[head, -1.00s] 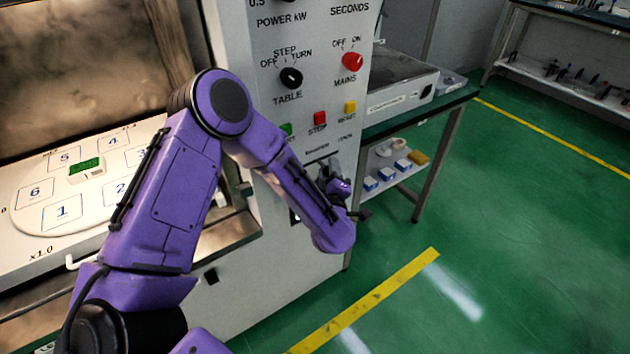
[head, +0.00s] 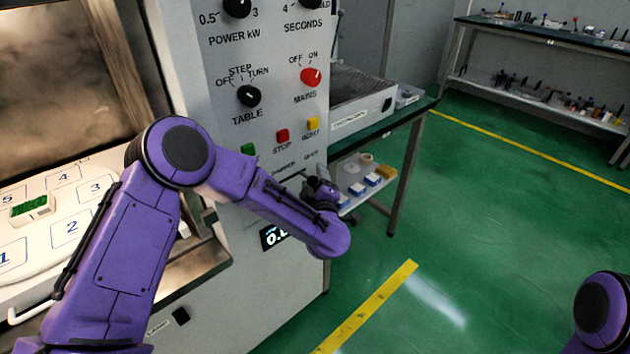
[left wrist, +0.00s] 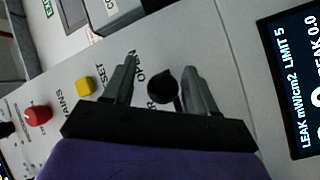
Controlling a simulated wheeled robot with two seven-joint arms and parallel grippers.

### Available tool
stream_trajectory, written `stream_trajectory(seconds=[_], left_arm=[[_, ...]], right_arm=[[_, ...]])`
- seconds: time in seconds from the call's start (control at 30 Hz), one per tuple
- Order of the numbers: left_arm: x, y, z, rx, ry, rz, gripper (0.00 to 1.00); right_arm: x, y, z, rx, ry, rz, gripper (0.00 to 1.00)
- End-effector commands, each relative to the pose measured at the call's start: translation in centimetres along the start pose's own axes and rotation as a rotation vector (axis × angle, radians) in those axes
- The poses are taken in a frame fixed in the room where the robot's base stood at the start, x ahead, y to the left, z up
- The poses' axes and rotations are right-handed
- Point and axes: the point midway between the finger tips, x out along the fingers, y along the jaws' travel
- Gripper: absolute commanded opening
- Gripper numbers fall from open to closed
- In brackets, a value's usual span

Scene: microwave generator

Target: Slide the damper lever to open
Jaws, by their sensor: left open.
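The damper lever's black round knob (left wrist: 163,86) shows in the left wrist view, beside the word OPEN on the pale panel. My left gripper (left wrist: 158,84) is open, with one finger on each side of the knob. Whether either finger touches it I cannot tell. In the head view my left gripper (head: 320,188) is at the lower right of the machine's control panel (head: 265,65), and it hides the lever there. My right gripper is out of view; only a purple part of my right arm shows at the lower right edge.
The red STOP button (head: 282,136), yellow RESET button (head: 313,124) and green button (head: 249,149) sit just above my left forearm. A lit display (head: 273,237) is below it. A bench (head: 400,118) stands right of the machine. The green floor is clear.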

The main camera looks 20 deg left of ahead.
Motion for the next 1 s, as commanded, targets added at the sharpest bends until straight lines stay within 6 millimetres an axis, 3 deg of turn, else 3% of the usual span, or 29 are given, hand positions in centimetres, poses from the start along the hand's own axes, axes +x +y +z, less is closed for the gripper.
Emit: stream_trajectory(seconds=[0.17, 0.5, 0.67, 1.0], left_arm=[[-2.0, 0.0, 0.2, 0.001, -0.003, 0.002, 0.57], [-9.4, 0.1, 0.3, 0.002, -0.005, 0.004, 0.57], [-10.5, 0.1, 0.3, 0.002, -0.003, 0.002, 0.57], [-10.5, 0.1, 0.3, 0.001, -0.003, 0.002, 0.57]], right_arm=[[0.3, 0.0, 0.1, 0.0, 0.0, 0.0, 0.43], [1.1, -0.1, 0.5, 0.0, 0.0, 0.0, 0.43], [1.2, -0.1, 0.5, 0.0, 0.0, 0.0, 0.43], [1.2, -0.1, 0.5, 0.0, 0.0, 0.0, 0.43]])
